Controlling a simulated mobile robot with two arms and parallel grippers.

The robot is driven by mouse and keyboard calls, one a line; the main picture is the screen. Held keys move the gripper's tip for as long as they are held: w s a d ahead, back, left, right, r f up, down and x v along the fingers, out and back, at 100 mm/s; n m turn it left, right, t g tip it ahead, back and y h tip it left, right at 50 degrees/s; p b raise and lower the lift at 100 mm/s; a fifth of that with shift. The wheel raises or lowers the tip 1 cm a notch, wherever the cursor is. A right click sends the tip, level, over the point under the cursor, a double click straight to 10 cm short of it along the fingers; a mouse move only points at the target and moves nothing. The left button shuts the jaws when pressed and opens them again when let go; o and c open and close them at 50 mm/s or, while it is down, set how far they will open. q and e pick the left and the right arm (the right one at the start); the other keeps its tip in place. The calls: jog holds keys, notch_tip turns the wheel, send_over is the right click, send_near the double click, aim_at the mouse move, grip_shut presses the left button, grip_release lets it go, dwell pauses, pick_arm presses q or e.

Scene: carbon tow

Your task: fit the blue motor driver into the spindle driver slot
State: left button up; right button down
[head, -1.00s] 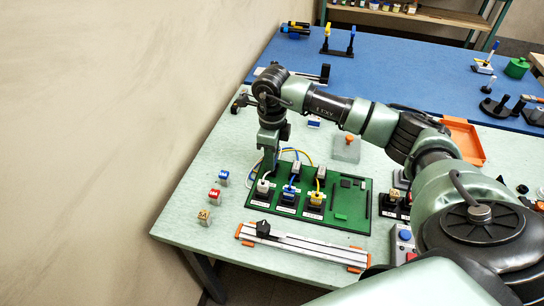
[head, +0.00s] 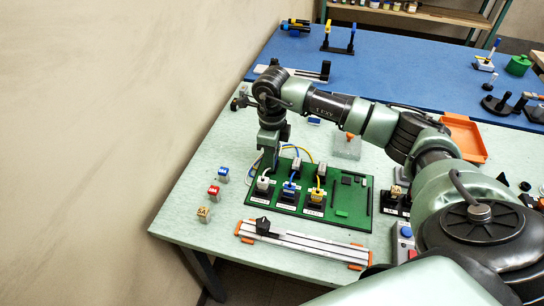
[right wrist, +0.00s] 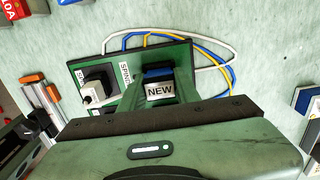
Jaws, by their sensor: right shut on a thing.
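The green board (head: 342,213) lies on the pale green table, with three black sockets carrying white, blue and yellow plugs along its front. My right gripper (head: 268,166) points down at the board's rear left, behind the white plug (head: 263,184). In the right wrist view it is shut on the blue motor driver (right wrist: 158,73), which bears a "NEW" label. A partly hidden label beginning "SPIN" (right wrist: 125,73) is beside the driver on the board. The slot under the driver is hidden, so I cannot tell whether the driver is seated. My left gripper is out of view.
White, blue and yellow cables (right wrist: 205,50) loop behind the board. Two grey modules (head: 296,166) (head: 321,170) stand on its rear. Blue, red and tan blocks (head: 223,174) (head: 214,192) (head: 203,214) stand left; a rail (head: 300,246) lies in front.

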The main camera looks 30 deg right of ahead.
jog(key=shift+r, duration=0.5)
dwell(1.5)
jog(key=shift+f+b, duration=0.45)
jog(key=shift+f, duration=0.15)
jog(key=c, duration=0.9)
grip_release()
jog(key=shift+c, duration=0.2)
jog(key=shift+r, duration=0.1)
jog(key=shift+r+b, duration=0.4)
jog(key=shift+r, duration=3.45)
